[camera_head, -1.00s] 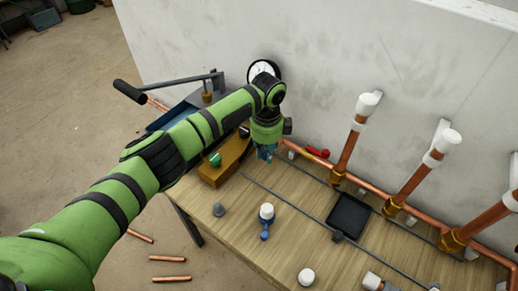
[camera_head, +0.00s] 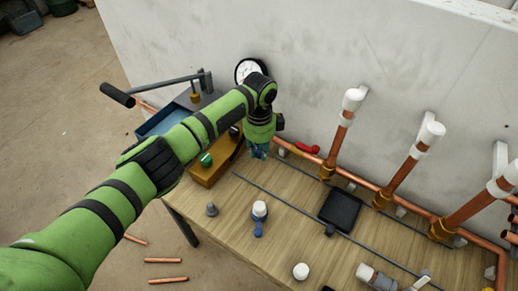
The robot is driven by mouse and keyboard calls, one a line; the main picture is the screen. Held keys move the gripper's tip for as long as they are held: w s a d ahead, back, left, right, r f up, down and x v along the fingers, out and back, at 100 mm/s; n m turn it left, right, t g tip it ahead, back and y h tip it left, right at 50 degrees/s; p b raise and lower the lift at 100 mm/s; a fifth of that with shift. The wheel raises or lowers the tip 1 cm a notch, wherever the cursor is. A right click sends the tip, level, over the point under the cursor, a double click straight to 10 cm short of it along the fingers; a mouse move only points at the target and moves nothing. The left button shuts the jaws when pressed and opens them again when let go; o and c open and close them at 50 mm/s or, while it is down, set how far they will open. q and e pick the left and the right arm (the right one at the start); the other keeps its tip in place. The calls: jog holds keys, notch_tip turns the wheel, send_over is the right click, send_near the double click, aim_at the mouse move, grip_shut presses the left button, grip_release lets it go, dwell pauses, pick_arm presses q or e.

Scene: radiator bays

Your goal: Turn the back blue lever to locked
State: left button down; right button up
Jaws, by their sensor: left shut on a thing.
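My left gripper (camera_head: 258,152) points down at the back of the bench, beside the left end of the copper pipe (camera_head: 345,178). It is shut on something. A little blue shows at its fingertips, so it appears to be on the back blue lever, which the fingers mostly hide; its angle cannot be told. Another blue lever (camera_head: 259,230), under a white cap, stands nearer the front edge, apart from the gripper. A red lever (camera_head: 307,149) lies just right of the gripper, by the pipe. My right gripper is not in view.
Copper risers with white caps (camera_head: 354,99) stand along the wall to the right. A round gauge (camera_head: 249,70) is behind my arm. A black square tray (camera_head: 340,209) and a thin grey rod (camera_head: 300,209) lie mid-bench.

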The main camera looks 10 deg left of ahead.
pick_arm(q)
jog(key=c, duration=1.1)
grip_release()
jog(key=shift+d, duration=0.1)
jog(key=shift+r, duration=0.15)
notch_tip(320, 180, up, 12)
jog(key=shift+f, duration=0.1)
